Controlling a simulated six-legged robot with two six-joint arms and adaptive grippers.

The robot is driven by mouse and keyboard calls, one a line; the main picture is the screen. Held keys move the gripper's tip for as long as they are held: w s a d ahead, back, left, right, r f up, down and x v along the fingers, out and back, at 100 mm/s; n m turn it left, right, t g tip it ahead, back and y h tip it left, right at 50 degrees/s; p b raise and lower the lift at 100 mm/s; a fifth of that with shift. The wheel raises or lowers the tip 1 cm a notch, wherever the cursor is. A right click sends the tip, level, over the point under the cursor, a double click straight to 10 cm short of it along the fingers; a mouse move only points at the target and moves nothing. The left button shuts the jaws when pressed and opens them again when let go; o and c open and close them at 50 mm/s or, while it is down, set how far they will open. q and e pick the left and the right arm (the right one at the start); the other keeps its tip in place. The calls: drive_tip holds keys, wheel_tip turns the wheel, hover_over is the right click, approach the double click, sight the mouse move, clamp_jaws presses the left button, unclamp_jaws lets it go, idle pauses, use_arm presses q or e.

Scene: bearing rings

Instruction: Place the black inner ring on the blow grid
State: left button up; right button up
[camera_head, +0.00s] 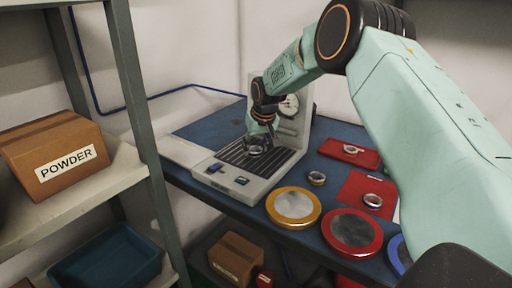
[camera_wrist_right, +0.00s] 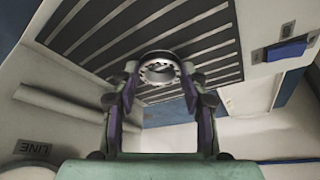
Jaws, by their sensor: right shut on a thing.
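The blow grid (camera_head: 278,160) is a dark slatted plate on a pale bench machine; its slats also fill much of the right wrist view (camera_wrist_right: 215,45). My right gripper (camera_head: 256,146) reaches down over the grid. In the right wrist view its fingers (camera_wrist_right: 159,78) are shut on a dark grey metallic ring (camera_wrist_right: 158,58), one finger on each side. The ring is over the slats, and I cannot tell whether it touches them. My left gripper is not in view.
A gauge (camera_head: 289,106) is on the machine's upright behind the grid. Yellow-rimmed (camera_head: 294,222) and red-rimmed (camera_head: 352,250) discs lie in front. Metal rings lie on two red mats (camera_head: 355,191) and on the blue table (camera_head: 328,200). A shelf with a POWDER box (camera_head: 40,165) stands left.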

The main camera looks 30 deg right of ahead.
drive_tip(key=shift+s, duration=0.25)
drive_tip(key=o, duration=0.9)
drive_tip(key=shift+c, duration=0.2)
drive_tip(key=o, duration=0.3)
drive_tip(key=shift+w+f, duration=0.15)
drive_tip(key=shift+f, duration=0.05)
drive_tip(key=shift+o, duration=0.2)
drive_tip(key=shift+r, duration=0.15)
